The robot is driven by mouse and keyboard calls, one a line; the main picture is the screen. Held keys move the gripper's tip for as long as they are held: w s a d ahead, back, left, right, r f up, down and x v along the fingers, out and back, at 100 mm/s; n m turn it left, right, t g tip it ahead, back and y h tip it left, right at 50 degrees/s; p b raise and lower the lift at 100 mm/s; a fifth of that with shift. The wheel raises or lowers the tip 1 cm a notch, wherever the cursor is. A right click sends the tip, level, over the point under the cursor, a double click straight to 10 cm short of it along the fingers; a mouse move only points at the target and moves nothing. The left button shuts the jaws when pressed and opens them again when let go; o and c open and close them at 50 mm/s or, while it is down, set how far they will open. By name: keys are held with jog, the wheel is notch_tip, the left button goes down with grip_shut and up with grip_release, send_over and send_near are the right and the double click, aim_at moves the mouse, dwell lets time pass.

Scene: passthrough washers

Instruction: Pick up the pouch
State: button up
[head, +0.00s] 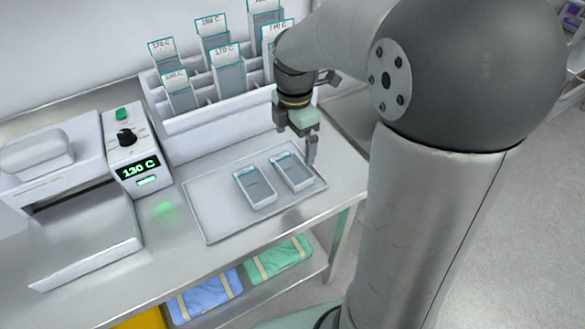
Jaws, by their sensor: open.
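Two flat pouches with grey fronts and pale edges lie side by side on a shallow metal tray (215,215). They are the left pouch (254,188) and the right pouch (291,172). I cannot tell which one the task means. My gripper (303,148) points down near the upper right end of the right pouch, with one finger showing by the tray's right side. It is open and holds nothing that I can see. Whether a finger touches the right pouch is unclear. The arm hides part of the area behind the gripper.
A white rack (190,128) behind the tray holds several pouches with temperature labels. A sealing machine (75,215) stands at left, its control box (130,160) showing 130 C. Blue (205,297) and green (278,260) packs lie on the lower shelf. The tray's left part is clear.

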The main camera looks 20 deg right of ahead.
aim_at(294, 168)
notch_tip(294, 168, down, 10)
jog(key=shift+w+r+p, duration=0.1)
jog(key=shift+w+p, duration=0.05)
jog(key=shift+p, duration=0.4)
jog(key=c, duration=0.7)
